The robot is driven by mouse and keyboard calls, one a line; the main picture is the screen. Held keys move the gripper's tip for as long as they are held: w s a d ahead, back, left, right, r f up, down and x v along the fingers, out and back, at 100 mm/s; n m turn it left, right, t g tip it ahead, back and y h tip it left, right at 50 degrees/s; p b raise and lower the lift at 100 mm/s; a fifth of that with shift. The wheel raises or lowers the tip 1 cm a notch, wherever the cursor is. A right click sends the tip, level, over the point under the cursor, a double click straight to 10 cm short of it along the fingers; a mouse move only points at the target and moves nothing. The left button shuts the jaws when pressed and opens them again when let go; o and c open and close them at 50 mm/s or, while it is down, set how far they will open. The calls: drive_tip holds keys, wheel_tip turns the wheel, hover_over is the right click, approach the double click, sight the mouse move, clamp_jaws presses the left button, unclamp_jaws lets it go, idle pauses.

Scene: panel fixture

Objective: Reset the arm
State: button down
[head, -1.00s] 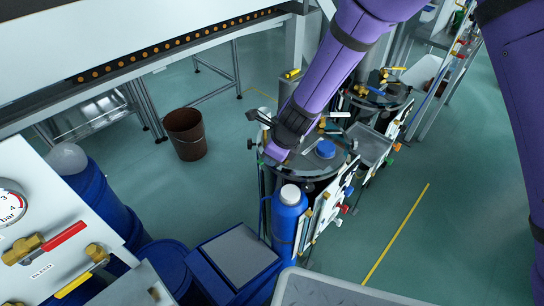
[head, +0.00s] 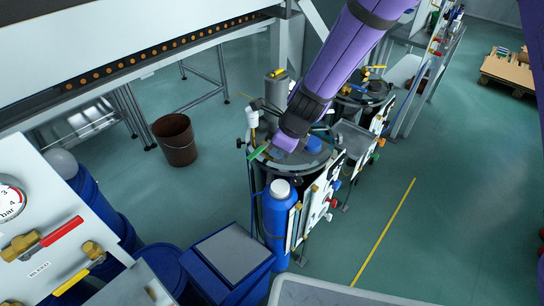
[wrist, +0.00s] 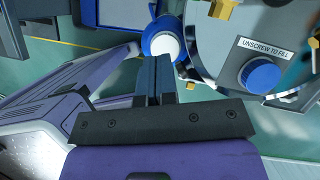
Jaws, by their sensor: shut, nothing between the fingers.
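My purple arm (head: 335,55) reaches down from the top of the head view to above the round top of a panel fixture. My gripper (wrist: 158,62) shows in the wrist view with its two dark fingers together and nothing between them. The fingertips point toward a white-capped blue bottle (wrist: 163,45), which appears just beyond them; I cannot tell the gap. In the head view the bottle (head: 278,215) stands upright at the front of the fixture. The gripper fingers are not clearly visible there.
A blue knob (wrist: 262,75) beside an "UNSCREW TO FILL" label sits on the fixture's top. At left, a white panel (head: 70,215) carries a gauge and red and yellow valve handles. A brown bucket (head: 175,140) stands on the floor. Floor right of the yellow line is open.

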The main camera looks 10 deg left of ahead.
drive_tip(key=s+d+r+n+t, duration=0.2)
drive_tip(key=d+r+n, duration=0.8)
drive_tip(key=d+r, duration=1.3)
drive_tip(key=s+d+r+n+t+h, duration=0.1)
drive_tip(key=s+d+r+n, duration=0.3)
drive_tip(key=s+d, duration=0.4)
drive_tip(key=s+d+r+n+t+h, duration=0.1)
drive_tip(key=s+d+r+n+h, duration=0.2)
drive_tip(key=s+d, duration=0.5)
drive_tip(key=d+r+n, duration=0.1)
drive_tip(key=d+n, duration=0.1)
drive_tip(key=d, duration=0.1)
drive_tip(key=shift+s+r+t, duration=0.2)
drive_tip(key=shift+s+t, duration=0.15)
drive_tip(key=shift+t, duration=0.05)
